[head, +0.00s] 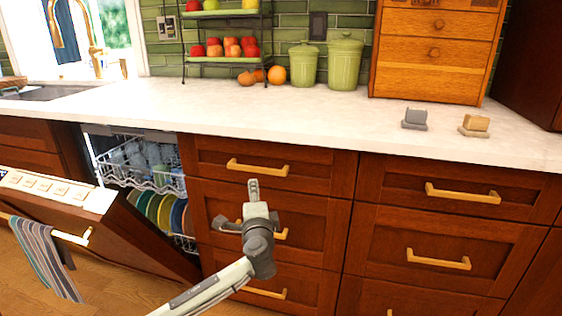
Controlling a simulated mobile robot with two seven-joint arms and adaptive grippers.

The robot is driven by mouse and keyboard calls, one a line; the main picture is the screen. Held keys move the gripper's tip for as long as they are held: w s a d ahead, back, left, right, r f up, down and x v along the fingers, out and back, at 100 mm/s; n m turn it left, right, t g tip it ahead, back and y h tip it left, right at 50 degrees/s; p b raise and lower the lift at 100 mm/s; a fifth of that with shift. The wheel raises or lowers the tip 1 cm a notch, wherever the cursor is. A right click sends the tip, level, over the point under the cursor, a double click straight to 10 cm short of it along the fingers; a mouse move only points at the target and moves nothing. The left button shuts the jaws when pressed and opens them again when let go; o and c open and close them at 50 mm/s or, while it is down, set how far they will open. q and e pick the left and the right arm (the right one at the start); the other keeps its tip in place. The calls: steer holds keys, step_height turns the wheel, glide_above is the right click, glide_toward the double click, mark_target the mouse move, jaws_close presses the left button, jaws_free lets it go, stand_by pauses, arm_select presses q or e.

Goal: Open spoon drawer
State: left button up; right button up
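Brown drawers stand in two stacks under the counter, all shut. No label shows which is the spoon drawer. The left stack has a top drawer (310,172) with a brass handle (258,167), a middle drawer (315,229) and a bottom drawer (318,284). The right stack has a top drawer (393,182) and a middle drawer (385,244). My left gripper (245,200) is in front of the left stack's middle drawer, partly covering its handle. Its tip is just below the top handle, apparently apart from it. Its finger opening is unclear. My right gripper is not in view.
The dishwasher door (90,215) hangs partly open at left, with a striped towel (45,258) on it. A rack (140,165) holds dishes. The counter (250,112) carries green canisters (344,63), fruit and a wooden drawer box (432,55). Floor shows at lower left.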

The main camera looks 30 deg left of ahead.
mark_target(256, 170)
arm_select(q)
steer(key=shift+m+t, duration=0.3)
steer(key=w+a+r, duration=0.1)
steer(key=w, duration=0.1)
steer(key=w+a+r, duration=0.1)
steer(key=w, duration=0.1)
steer(key=w+a, duration=0.1)
steer(key=w, duration=0.1)
steer(key=shift+w+a+r, duration=0.3)
steer(key=shift+r, duration=0.1)
steer(key=shift+w+a, duration=0.2)
steer(key=shift+w, duration=0.1)
steer(key=shift+w+a, duration=0.15)
steer(key=shift+w, duration=0.05)
steer(key=c, duration=0.6)
jaws_close()
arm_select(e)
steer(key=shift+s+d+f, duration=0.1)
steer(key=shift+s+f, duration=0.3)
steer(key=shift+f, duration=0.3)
